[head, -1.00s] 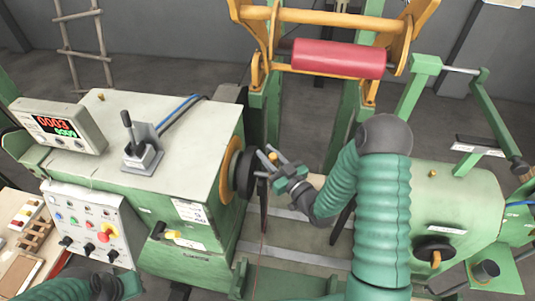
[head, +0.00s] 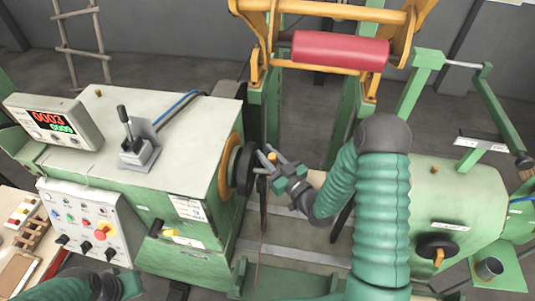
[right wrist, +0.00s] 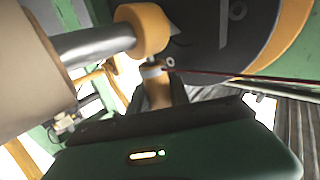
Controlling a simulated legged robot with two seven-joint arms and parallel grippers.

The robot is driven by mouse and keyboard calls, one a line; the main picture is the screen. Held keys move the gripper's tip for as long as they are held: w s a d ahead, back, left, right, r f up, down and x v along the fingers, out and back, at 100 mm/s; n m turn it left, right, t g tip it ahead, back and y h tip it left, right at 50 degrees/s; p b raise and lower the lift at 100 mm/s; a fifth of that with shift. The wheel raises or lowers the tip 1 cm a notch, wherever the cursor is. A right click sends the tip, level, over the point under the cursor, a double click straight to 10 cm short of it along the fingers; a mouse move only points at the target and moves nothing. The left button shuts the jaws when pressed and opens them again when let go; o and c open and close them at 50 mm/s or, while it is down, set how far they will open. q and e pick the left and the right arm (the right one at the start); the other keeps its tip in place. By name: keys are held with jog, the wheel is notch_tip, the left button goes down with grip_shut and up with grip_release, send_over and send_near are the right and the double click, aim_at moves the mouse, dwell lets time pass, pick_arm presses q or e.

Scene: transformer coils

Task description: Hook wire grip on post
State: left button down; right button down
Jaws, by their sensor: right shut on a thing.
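My right gripper (head: 269,157) is beside the dark round faceplate (head: 243,168) of the winding machine. In the right wrist view its fingers (right wrist: 158,104) are shut on a tan wire grip (right wrist: 157,88) with a metal collar and a small ring at its top. A dark red wire (right wrist: 215,74) runs right from near the ring. The grip is close to the faceplate (right wrist: 205,30) and just below an orange collar (right wrist: 141,30) on a grey shaft. I cannot tell which part is the post, nor whether the grip touches it.
The machine housing (head: 170,150) stands left, with a lever (head: 128,130), a counter display (head: 52,122) and a button panel (head: 85,222). A red roller (head: 340,50) hangs at the back. A green tailstock (head: 450,200) stands right. A tan cylinder (right wrist: 28,70) is close beside the right gripper.

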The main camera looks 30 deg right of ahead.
jog(key=shift+f, duration=0.2)
jog(key=c, duration=1.1)
grip_release()
jog(key=shift+d, duration=0.1)
jog(key=shift+s, duration=0.15)
